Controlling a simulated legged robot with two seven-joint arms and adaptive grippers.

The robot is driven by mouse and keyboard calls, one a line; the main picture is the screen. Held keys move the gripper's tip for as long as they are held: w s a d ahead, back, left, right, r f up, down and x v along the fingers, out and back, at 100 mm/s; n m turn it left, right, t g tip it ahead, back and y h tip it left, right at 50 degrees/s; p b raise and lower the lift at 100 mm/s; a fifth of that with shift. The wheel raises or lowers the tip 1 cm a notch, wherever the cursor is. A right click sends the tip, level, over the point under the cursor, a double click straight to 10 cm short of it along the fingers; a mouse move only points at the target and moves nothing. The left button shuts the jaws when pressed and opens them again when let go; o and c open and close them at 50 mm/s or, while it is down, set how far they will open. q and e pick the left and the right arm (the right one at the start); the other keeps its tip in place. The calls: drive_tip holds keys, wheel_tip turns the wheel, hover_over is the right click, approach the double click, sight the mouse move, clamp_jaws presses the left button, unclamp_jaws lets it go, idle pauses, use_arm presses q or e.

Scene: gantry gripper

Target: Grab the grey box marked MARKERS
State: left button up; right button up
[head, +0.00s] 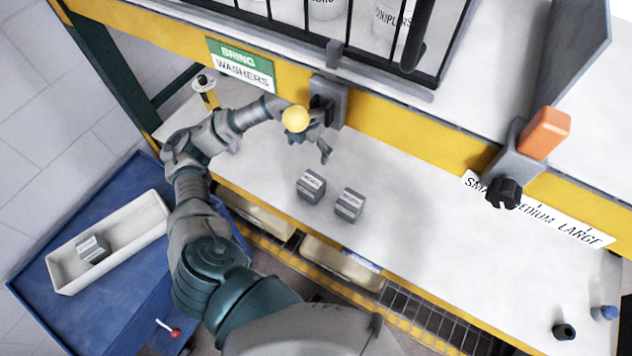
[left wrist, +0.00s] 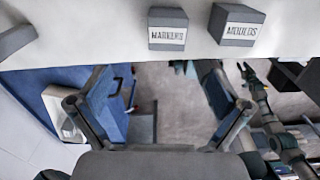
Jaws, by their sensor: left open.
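Two grey boxes with white labels stand side by side on the white bench. In the left wrist view the left one reads MARKERS (left wrist: 168,28); the other box (left wrist: 237,25) has a different word. In the head view the left box (head: 311,186) appears to be the MARKERS one, though its label is too small to read surely. My left gripper (head: 322,132) is open and empty, behind and above the boxes; its spread fingers show in the left wrist view (left wrist: 158,80). My right gripper is not in the head view; a small, unclear arm shows at the wrist view's right.
A yellow ball (head: 295,118) shows by my left gripper. The yellow beam (head: 400,145) with grey brackets runs behind. A white tray (head: 140,235) holding a grey box stands on a blue surface at left. The bench right of the boxes is mostly clear.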

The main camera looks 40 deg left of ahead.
sight(311, 180)
use_arm(q)
drive_tip(key=f, duration=1.1)
drive_tip(key=shift+s+d+f, duration=0.1)
drive_tip(key=shift+s+d, duration=0.05)
drive_tip(key=shift+d, duration=0.2)
drive_tip(key=f+p, duration=0.1)
drive_tip(key=f, duration=0.4)
drive_tip(key=shift+s+d+p, duration=0.2)
drive_tip(key=shift+p, duration=0.15)
drive_tip(key=shift+f, duration=0.35)
drive_tip(key=shift+d, duration=0.1)
drive_tip(key=c, duration=1.5)
drive_tip(key=shift+r, duration=0.1)
